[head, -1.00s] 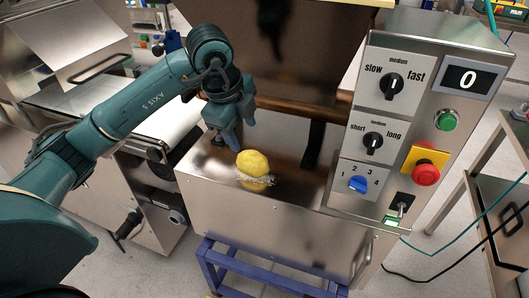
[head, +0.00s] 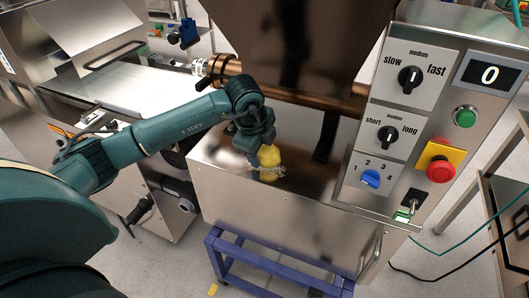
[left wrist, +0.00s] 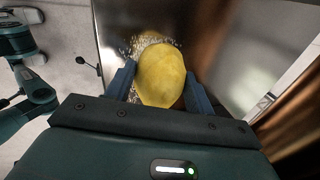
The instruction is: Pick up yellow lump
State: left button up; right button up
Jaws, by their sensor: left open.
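The yellow lump (head: 269,156) sits on the shiny metal top of the dough machine (head: 230,185), with pale crumbs or flour beside it. My left gripper (head: 257,158) is down at the lump, which it partly hides in the head view. In the left wrist view, the yellow lump (left wrist: 162,75) lies between the two blue fingers of my left gripper (left wrist: 160,85). The fingers are open, one on each side of the lump. Whether they touch it is hard to tell. My right gripper is not in view.
A control panel (head: 410,110) with knobs and a red stop button (head: 440,171) stands to the right of the lump. A copper-coloured roller (head: 290,90) and an upright metal plate (head: 290,35) are behind. Another machine with a white belt (head: 125,88) is at the left.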

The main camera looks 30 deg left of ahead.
pick_arm(q)
jog(key=shift+w+f, duration=0.1)
jog(key=shift+f, duration=0.15)
jog(key=shift+c, duration=0.5)
jog(key=c, duration=0.7)
jog(key=shift+o, duration=0.2)
jog(key=shift+r, duration=0.1)
